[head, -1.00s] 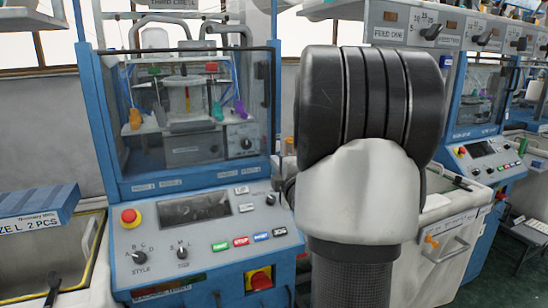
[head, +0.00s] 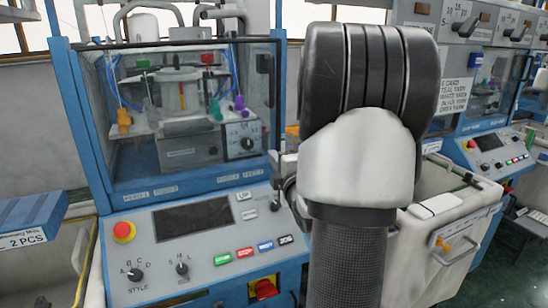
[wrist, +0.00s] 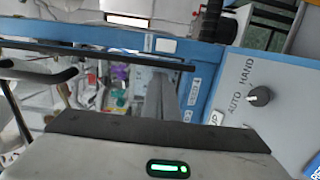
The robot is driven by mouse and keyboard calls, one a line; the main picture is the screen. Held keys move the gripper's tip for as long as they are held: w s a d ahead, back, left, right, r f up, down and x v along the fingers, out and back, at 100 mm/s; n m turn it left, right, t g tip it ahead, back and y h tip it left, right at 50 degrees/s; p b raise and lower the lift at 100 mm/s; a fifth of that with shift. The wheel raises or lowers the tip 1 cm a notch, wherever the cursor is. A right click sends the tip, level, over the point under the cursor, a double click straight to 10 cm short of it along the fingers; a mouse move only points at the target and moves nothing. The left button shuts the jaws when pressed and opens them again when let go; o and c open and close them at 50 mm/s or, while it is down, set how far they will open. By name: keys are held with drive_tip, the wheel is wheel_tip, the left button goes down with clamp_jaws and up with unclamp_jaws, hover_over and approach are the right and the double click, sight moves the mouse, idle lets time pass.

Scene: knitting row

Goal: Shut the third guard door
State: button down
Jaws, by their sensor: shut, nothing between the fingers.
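The nearest machine (head: 205,195) has a clear guard door with a dark top edge (head: 120,44) and a dark upright handle (head: 264,64) at its right side, in the head view. The door stands across the front of the blue frame. I cannot tell whether it is fully shut or ajar. A dark door edge (wrist: 110,56) also crosses the wrist view. My gripper (wrist: 158,85) is shut and empty, pointing toward the blue frame and the door edge. In the head view my own arm hides it. Whether it touches the door is unclear.
Below the door is a control panel (head: 215,215) with a red stop button (head: 123,231) and knobs. A pale bin (head: 452,220) stands to the right, before another blue machine (head: 490,145). A blue box (head: 32,215) is at left.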

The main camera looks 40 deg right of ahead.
drive_tip(key=shift+w, duration=0.1)
drive_tip(key=w, duration=0.1)
drive_tip(key=w+d+n+y+b, duration=0.1)
drive_tip(key=w, duration=0.1)
drive_tip(key=w+y, duration=0.1)
drive_tip(key=w, duration=0.1)
drive_tip(key=shift+d+r+t, duration=0.35)
drive_tip(key=shift+r+t, duration=0.05)
drive_tip(key=shift+b, duration=0.4)
